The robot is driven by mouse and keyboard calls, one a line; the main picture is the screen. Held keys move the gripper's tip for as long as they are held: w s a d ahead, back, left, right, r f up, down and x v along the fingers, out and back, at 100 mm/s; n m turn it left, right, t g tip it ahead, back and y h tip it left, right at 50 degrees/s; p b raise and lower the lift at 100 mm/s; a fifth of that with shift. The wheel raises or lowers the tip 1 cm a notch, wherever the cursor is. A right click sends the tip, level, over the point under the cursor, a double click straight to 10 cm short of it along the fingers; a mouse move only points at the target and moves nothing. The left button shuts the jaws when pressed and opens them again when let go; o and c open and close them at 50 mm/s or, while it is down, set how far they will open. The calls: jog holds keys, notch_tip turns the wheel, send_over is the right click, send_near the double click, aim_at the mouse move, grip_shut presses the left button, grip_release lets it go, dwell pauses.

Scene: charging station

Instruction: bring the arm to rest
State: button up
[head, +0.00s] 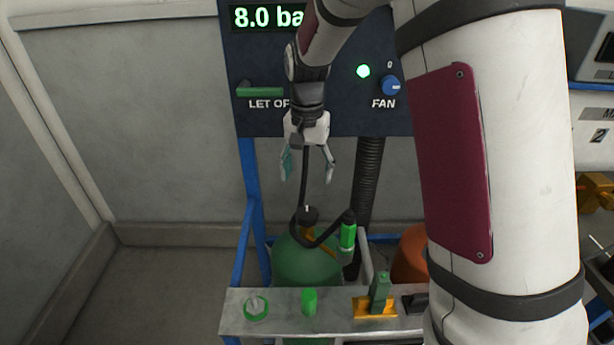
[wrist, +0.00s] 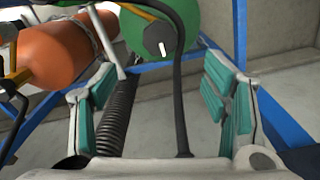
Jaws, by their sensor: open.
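My gripper (head: 308,165) hangs from my arm in front of the lower part of the dark blue panel, fingers pointing down. Its two teal-padded fingers are apart. In the wrist view my gripper (wrist: 168,105) is open, with a black hose (wrist: 178,80) passing through the view between the fingers. I cannot tell how near the hose is to the pads. My white upper arm covers the right part of the head view.
Below stand a green cylinder (head: 305,262) and an orange cylinder (head: 410,258) in a blue frame (head: 252,220). A metal shelf (head: 280,298) crosses in front. The dark panel (head: 345,115) carries a display reading "8.0 ba", a green lever and a FAN knob (head: 390,85). The left floor is clear.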

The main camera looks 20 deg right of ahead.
dwell(0.3)
jog(key=s+r+n+t+p, duration=0.2)
jog(key=s+r+n+p, duration=0.1)
jog(key=s+r, duration=1.1)
jog(key=s+r+n+t+p, duration=0.2)
jog(key=s+r+n, duration=0.1)
jog(key=s, duration=1.5)
jog(key=shift+r+n, duration=0.15)
jog(key=shift+n, duration=0.25)
